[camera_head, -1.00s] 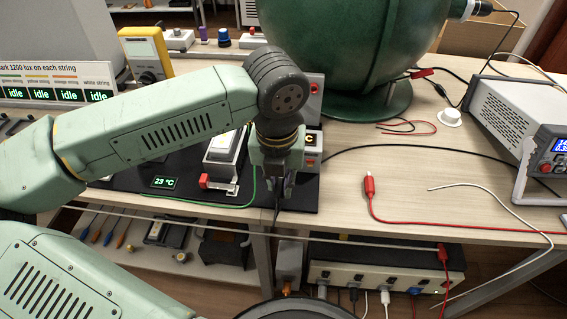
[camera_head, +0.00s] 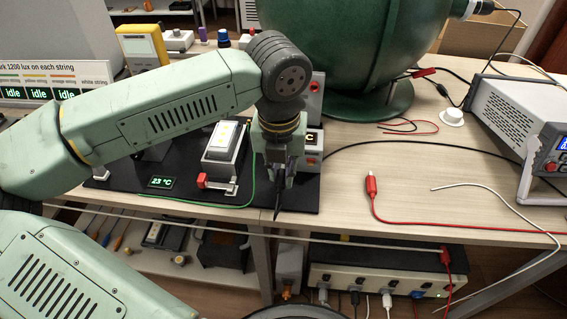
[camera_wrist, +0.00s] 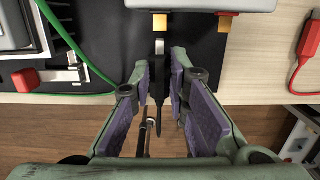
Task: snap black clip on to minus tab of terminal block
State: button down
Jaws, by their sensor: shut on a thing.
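My gripper (camera_wrist: 160,78), with purple-padded fingers, is shut on the black clip (camera_wrist: 157,86). The clip points up the wrist view, its dark cable trailing below. Its pale metal tip lies just below the left brass tab of the terminal block (camera_wrist: 200,4); I cannot tell if they touch. That left tab (camera_wrist: 160,22) and a right tab (camera_wrist: 226,23) stick out of the block's near edge. I cannot read a minus mark. In the head view, my gripper (camera_head: 277,178) hangs over the black mat's front edge and hides the tabs.
A lamp fixture with a red-knobbed clamp (camera_head: 205,182) and a green wire (camera_head: 253,185) lie left of my gripper. A red clip (camera_head: 371,186) with its red lead lies to the right on the table. A power supply (camera_head: 515,125) stands far right. The table between is mostly clear.

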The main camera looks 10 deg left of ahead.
jog(key=shift+w, duration=0.35)
jog(key=shift+b, duration=0.95)
dwell(0.5)
jog(key=shift+w, duration=0.15)
jog(key=shift+w, duration=0.35)
jog(key=c, duration=1.5)
grip_release()
jog(key=shift+o, duration=0.2)
